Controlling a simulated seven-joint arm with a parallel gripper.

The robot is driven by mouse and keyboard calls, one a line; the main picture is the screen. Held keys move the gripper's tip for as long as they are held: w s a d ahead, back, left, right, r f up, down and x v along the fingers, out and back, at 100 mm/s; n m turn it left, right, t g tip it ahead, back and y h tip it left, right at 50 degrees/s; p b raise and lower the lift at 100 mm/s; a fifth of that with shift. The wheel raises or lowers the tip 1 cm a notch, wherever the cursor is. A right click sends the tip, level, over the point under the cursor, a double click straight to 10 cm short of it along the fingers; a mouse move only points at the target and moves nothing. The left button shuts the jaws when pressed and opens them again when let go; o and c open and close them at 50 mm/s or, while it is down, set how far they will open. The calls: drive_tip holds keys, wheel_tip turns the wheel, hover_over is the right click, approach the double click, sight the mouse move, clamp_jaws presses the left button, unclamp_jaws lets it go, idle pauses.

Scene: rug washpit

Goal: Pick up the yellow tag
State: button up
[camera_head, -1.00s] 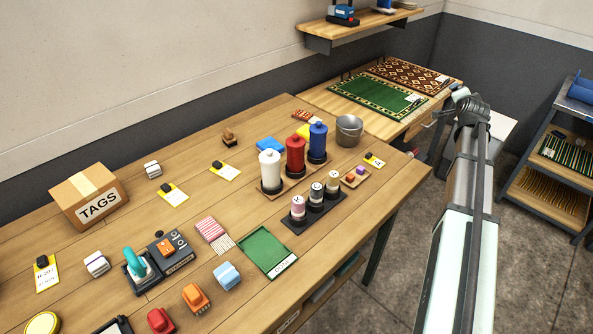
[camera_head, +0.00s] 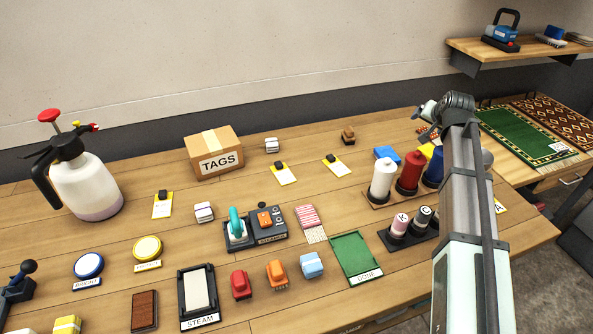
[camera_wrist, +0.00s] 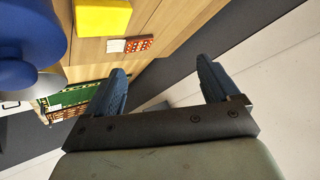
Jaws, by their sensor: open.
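Several pale tags with yellow edges and black clips lie on the wooden table in the head view: a left tag (camera_head: 162,206), a middle tag (camera_head: 284,174) and a back tag (camera_head: 337,166). Another, at right, is mostly hidden behind my arm. I cannot tell which one is the yellow tag. My gripper (camera_wrist: 163,80) is open and empty in the wrist view, its two blue fingers apart. In the head view it is above the table's back right, well right of the visible tags.
Thread cones, the white one (camera_head: 383,180) nearest, stand by my arm. A TAGS box (camera_head: 214,152), a spray bottle (camera_head: 85,185), a steamer (camera_head: 238,234) and a green DONE tray (camera_head: 355,258) share the table. In the wrist view, a yellow block (camera_wrist: 103,17) and red patterned piece (camera_wrist: 139,45) show.

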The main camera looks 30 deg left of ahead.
drive_tip(key=s+a+n+g, duration=0.1)
drive_tip(key=s+a+n, duration=0.15)
drive_tip(key=a, duration=0.45)
drive_tip(key=s+a+n+g+y, duration=0.1)
drive_tip(key=s+a, duration=0.3)
drive_tip(key=a, duration=0.2)
drive_tip(key=s+a+n+g, duration=0.1)
drive_tip(key=s+a+n, duration=0.1)
drive_tip(key=s+a, duration=0.35)
drive_tip(key=n+g, duration=0.3)
drive_tip(key=n, duration=0.3)
approach(278, 162)
drive_tip(key=x, duration=0.3)
drive_tip(key=shift+s+a+f, duration=0.1)
drive_tip(key=shift+a+f, duration=0.05)
drive_tip(key=shift+a, duration=0.15)
drive_tip(key=shift+x, duration=2.65)
drive_tip(key=shift+d, duration=0.15)
drive_tip(key=c, duration=1.1)
